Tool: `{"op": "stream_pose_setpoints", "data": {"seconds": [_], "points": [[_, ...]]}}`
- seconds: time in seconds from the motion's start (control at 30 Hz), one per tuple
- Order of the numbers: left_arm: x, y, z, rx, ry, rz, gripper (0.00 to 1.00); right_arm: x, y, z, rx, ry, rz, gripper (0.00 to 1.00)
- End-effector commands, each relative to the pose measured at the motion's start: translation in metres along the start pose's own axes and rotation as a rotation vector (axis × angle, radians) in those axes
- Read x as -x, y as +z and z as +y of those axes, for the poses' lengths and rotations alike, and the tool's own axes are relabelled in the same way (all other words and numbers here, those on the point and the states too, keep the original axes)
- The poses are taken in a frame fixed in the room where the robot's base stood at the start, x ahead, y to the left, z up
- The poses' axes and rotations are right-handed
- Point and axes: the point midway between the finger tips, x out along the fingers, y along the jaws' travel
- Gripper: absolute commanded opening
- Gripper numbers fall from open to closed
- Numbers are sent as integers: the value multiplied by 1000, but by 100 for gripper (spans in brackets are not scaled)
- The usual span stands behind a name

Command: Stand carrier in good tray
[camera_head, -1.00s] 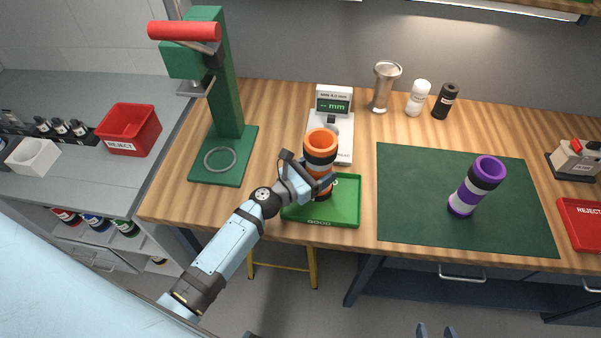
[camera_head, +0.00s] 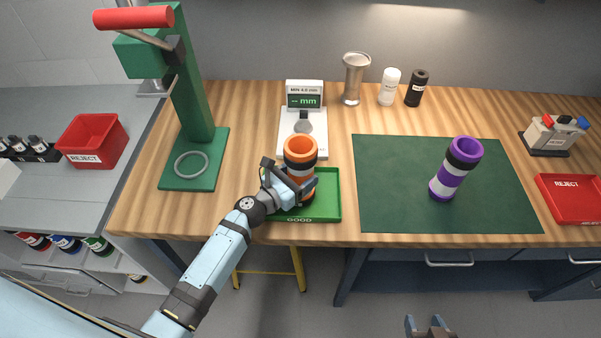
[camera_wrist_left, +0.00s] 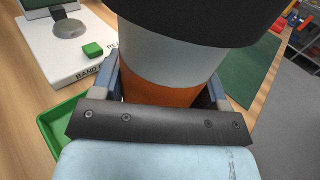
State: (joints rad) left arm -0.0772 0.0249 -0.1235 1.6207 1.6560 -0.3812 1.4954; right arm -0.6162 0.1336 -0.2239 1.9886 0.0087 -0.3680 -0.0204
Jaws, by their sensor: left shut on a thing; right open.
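An orange carrier (camera_head: 300,149) with dark and light bands stands roughly upright over the green GOOD tray (camera_head: 328,207). My left gripper (camera_head: 288,188) is shut around its lower part; in the left wrist view the carrier's orange and grey bands (camera_wrist_left: 165,90) sit between the fingers. The carrier's base is hidden by the gripper, so I cannot tell whether it touches the tray floor. A corner of the tray shows in the left wrist view (camera_wrist_left: 55,135). My right gripper (camera_head: 428,328) is open and empty at the bottom edge of the head view.
A purple carrier (camera_head: 455,168) stands on the dark green mat (camera_head: 390,200). A gauge with a display (camera_head: 304,100) stands behind the tray. A green press (camera_head: 195,100) is at left. Red REJECT trays sit at far left (camera_head: 92,140) and far right (camera_head: 572,205).

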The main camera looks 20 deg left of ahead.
Motion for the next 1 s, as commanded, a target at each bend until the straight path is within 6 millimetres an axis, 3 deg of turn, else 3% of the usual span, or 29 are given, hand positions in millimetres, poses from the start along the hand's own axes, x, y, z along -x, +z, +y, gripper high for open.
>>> {"op": "stream_pose_setpoints", "data": {"seconds": [0.2,0.23,0.33,0.73,1.0], "points": [[0,1,0,0,0,-1,39,1,-2,-1,0,-2,2,55],[0,1,0,0,0,-1,74,1,-2,-1,0,-2,2,55],[0,1,0,0,0,-1,97,1,-2,-1,1,-2,1,55],[9,-1,0,-1,0,1,97,0,4,-1,1,-2,-5,55],[65,-4,0,-2,1,3,97,-6,14,-2,0,-5,-9,55]]}}
